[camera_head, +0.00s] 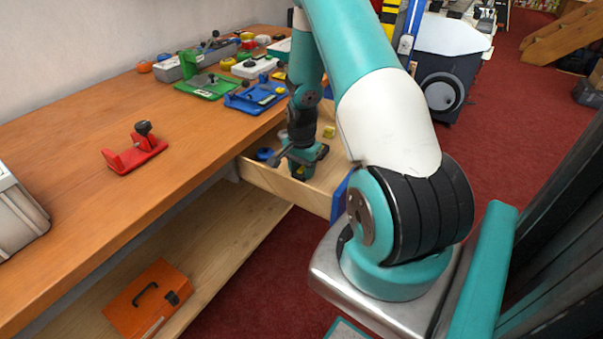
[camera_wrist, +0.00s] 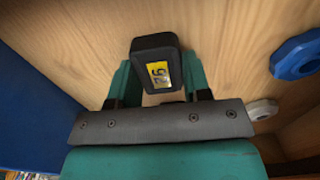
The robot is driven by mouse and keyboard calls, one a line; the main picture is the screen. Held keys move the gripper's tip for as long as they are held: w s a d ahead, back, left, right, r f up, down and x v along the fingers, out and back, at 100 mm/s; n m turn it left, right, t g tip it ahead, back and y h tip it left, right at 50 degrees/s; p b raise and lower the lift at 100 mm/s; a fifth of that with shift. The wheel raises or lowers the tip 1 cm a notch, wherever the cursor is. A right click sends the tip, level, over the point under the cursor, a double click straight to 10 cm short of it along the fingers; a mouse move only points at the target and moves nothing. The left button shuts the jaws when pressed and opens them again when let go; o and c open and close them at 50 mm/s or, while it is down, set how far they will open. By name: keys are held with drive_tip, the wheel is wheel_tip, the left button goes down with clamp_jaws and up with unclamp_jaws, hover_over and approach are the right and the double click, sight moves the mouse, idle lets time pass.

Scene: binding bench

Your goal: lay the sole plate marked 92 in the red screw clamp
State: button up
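The sole plate marked 92 (camera_wrist: 152,50) is a dark block with a yellow label, seen in the wrist view. My gripper (camera_wrist: 158,82) has one teal finger on each side of it, very close to its sides. I cannot tell whether the fingers press on it or whether it rests on the wood. In the head view my gripper (camera_head: 302,165) points down into the open wooden drawer, and the plate is not clearly seen there. The red screw clamp (camera_head: 133,157) with a black knob stands alone on the bench, left of the drawer.
The drawer (camera_head: 285,187) also holds a blue ring-shaped piece (camera_wrist: 297,55), a pale round piece (camera_wrist: 262,109) and a yellow piece (camera_head: 329,131). Green (camera_head: 208,88) and blue (camera_head: 255,97) fixtures stand farther back on the bench (camera_head: 80,195). Bare wood surrounds the red clamp.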

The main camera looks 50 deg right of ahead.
sight(302, 170)
drive_tip(key=shift+r+p, duration=2.1)
drive_tip(key=shift+r, duration=0.4)
